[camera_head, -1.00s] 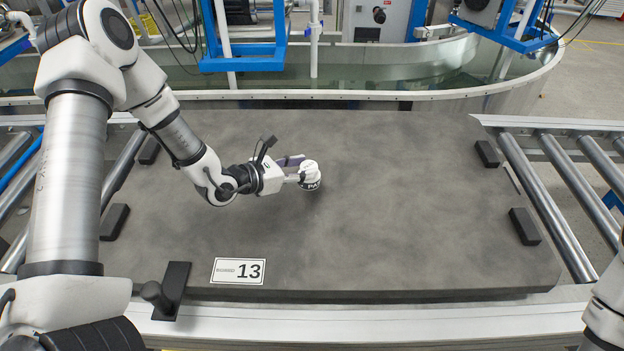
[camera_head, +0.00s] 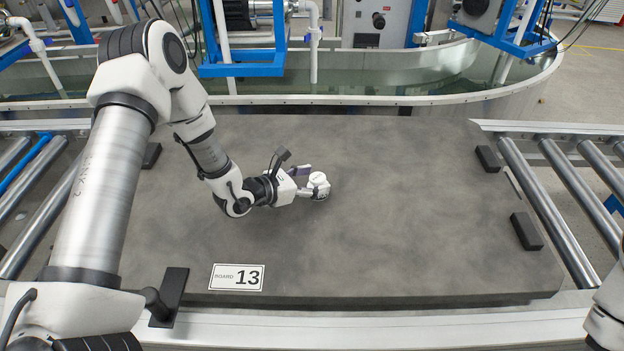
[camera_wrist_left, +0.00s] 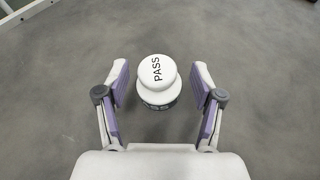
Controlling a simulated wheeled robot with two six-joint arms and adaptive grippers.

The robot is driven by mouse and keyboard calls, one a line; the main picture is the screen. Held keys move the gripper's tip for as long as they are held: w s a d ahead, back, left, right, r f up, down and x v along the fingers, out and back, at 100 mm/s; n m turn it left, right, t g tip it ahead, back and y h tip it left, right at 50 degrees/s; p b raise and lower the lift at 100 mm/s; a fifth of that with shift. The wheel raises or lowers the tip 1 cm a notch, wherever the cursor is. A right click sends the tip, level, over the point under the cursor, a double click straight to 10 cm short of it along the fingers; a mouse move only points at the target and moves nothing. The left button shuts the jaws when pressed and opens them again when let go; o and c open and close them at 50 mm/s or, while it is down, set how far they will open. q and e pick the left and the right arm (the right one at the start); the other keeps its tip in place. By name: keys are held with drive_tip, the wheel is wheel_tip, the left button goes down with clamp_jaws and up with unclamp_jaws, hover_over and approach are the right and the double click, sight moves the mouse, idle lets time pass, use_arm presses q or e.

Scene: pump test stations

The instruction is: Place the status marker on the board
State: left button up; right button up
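The status marker (camera_head: 319,184) is a white knob-shaped piece with a round cap. In the left wrist view its cap (camera_wrist_left: 157,72) reads PASS, with a dark lettered band on the wider base. It appears to stand upright on the board (camera_head: 420,220), a large dark grey slab. My left gripper (camera_head: 314,184) is low over the board at the marker. In the left wrist view the gripper (camera_wrist_left: 160,88) is open, its purple-padded fingers either side of the marker with a gap on each side. My right gripper is out of view.
A white BOARD 13 label (camera_head: 237,277) lies at the board's front edge. Black blocks (camera_head: 526,231) sit along its sides. Roller conveyors (camera_head: 548,210) flank it, and a water tank (camera_head: 400,75) is behind. The board's right half is clear.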

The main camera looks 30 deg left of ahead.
use_arm(q)
drive_tip(key=shift+r, duration=0.15)
drive_tip(key=shift+s+a+r+p, duration=0.1)
drive_tip(key=shift+s+r+p, duration=0.1)
drive_tip(key=shift+p, duration=0.1)
drive_tip(key=p+v, duration=0.3)
drive_tip(key=v, duration=0.8)
drive_tip(key=shift+s, duration=0.3)
drive_tip(key=shift+a, duration=0.1)
